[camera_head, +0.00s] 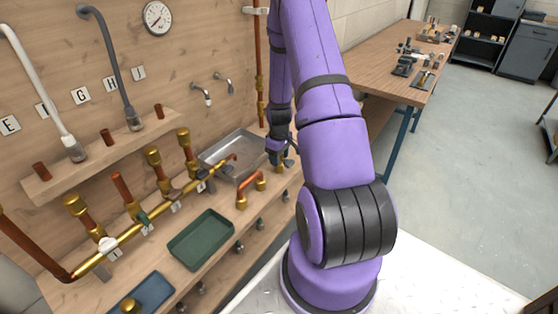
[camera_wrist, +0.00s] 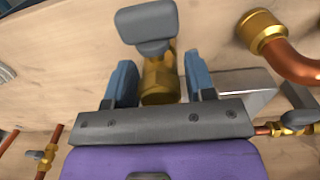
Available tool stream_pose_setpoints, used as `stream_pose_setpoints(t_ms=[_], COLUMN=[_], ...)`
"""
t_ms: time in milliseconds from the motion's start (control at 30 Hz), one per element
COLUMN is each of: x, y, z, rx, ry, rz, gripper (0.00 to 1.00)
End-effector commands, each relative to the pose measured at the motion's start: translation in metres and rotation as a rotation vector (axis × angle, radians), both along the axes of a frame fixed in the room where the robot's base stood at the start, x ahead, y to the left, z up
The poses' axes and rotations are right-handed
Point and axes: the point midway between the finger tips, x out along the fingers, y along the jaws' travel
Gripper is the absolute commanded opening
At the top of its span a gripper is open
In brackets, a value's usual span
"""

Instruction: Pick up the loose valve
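The loose valve (camera_wrist: 160,82) has a brass body and a flat grey-blue handle. In the wrist view it is at the top centre, with the handle beyond my fingertips. My gripper (camera_wrist: 160,72) is open, with one blue finger on each side of the brass body. A small gap shows on the right side; contact on the left is hard to tell. In the head view my gripper (camera_head: 281,155) is low over the wooden bench, right of the steel tray. There the valve (camera_head: 289,163) is mostly hidden by my gripper, with only a small dark part showing.
A bent copper pipe with brass ends (camera_head: 250,188) lies close to my gripper on the bench. A steel tray (camera_head: 222,163), a green tray (camera_head: 200,238) and a blue tray (camera_head: 150,290) are nearby. A brass manifold (camera_head: 150,222) with valves runs along the left. A vertical copper pipe (camera_head: 259,60) stands behind.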

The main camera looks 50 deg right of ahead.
Motion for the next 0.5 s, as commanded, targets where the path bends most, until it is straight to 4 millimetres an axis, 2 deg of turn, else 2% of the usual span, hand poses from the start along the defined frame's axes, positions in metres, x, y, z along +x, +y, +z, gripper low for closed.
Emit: stream_pose_setpoints(t_ms=[33,167,200,500], x=[0.0000,-0.0001,0.0001,0.0001], y=[0.0000,0.0000,-0.0001,-0.0002], z=[0.0001,0.0001,0.0003,0.0022], rx=[0.000,0.000,0.000,0.000], ry=[0.000,0.000,0.000,0.000], rz=[0.000,0.000,0.000,0.000], gripper=[0.38,0.09,0.05,0.05])
